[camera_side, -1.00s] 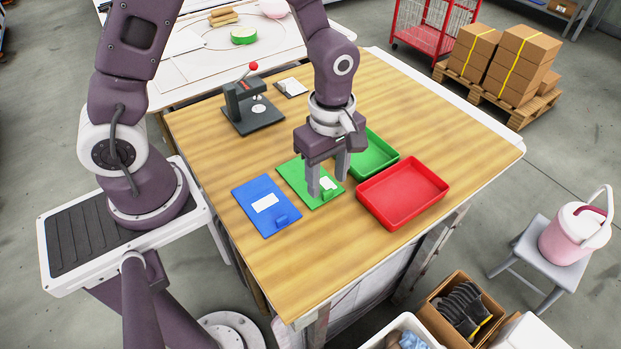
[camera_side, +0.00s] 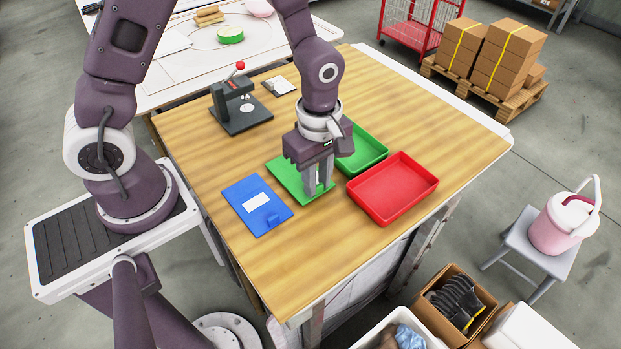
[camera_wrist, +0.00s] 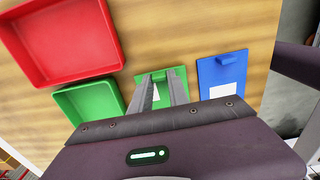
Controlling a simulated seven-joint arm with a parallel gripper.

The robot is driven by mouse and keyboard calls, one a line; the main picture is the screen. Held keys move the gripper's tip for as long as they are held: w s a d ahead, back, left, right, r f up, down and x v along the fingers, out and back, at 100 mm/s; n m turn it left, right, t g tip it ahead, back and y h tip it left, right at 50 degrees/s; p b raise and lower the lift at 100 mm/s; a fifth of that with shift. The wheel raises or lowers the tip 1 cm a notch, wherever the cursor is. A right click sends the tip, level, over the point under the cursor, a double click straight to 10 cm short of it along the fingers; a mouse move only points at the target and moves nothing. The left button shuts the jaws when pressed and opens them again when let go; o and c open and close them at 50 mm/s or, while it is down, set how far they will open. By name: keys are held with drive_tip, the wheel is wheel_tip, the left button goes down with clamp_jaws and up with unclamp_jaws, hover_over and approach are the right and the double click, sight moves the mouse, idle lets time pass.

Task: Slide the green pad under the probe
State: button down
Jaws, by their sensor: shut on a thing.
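The green pad (camera_side: 284,173) lies flat on the wooden table, partly hidden by my gripper; it also shows in the wrist view (camera_wrist: 181,75). It has a pale label and a small green tab (camera_wrist: 157,77) near one edge. My gripper (camera_side: 318,188) points down at the tab's edge of the pad. Its fingers are close together, shut on the tab, though the contact is partly hidden in the side view. The probe stand (camera_side: 238,108) is dark grey with a red-knobbed lever and stands farther back to the left, apart from the pad.
A blue pad (camera_side: 240,189) with a similar tab lies just left of the green one. A green tray (camera_side: 372,156) and a red tray (camera_side: 408,187) stand to the right. A small white-topped item (camera_side: 280,85) lies beside the stand. Bare table separates pad and stand.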

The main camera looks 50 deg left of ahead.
wheel_tip(320, 180, up, 9)
drive_tip(key=shift+n, duration=0.6)
drive_tip(key=w+a+f, duration=0.1)
drive_tip(key=a, duration=0.4)
drive_tip(key=a+f, duration=0.1)
drive_tip(key=a, duration=0.4)
drive_tip(key=w+a+f, duration=0.1)
drive_tip(key=a+f, duration=0.1)
drive_tip(key=a, duration=0.4)
drive_tip(key=shift+w+a, duration=0.1)
drive_tip(key=shift+w, duration=0.25)
drive_tip(key=shift+f, duration=0.45)
wheel_tip(320, 180, down, 3)
drive_tip(key=shift+f, duration=0.1)
drive_tip(key=a, duration=0.5)
drive_tip(key=shift+a, duration=1.05)
drive_tip(key=shift+r, duration=0.2)
drive_tip(key=shift+f, duration=0.45)
